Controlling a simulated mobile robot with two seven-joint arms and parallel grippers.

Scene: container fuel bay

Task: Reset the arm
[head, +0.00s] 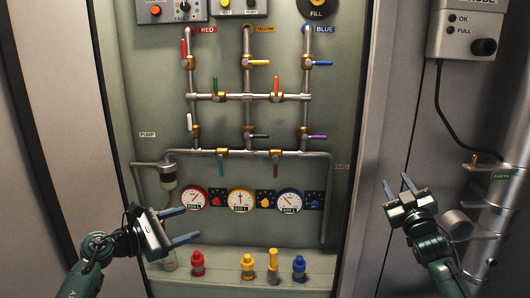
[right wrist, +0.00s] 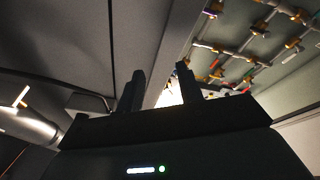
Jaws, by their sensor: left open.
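My left gripper (head: 186,224) is open and empty in front of the lower left part of the pipe panel. Its fingers point right, below the red-rimmed gauge. My right gripper (head: 397,187) is raised in front of the grey wall to the right of the panel. Its two fingers point up and stand apart with nothing between them. The right wrist view also shows the parted fingers of the right gripper (right wrist: 160,88), with the pipe panel beyond at the upper right.
The recessed panel holds pipes (head: 248,97) with coloured valve handles, a red gauge (head: 194,198), a yellow gauge (head: 240,200) and a blue gauge (head: 289,201). Coloured connectors stand below, including a red one (head: 197,263) and a blue one (head: 299,267). A probe box (head: 466,32) and a pipe (head: 507,165) are at right.

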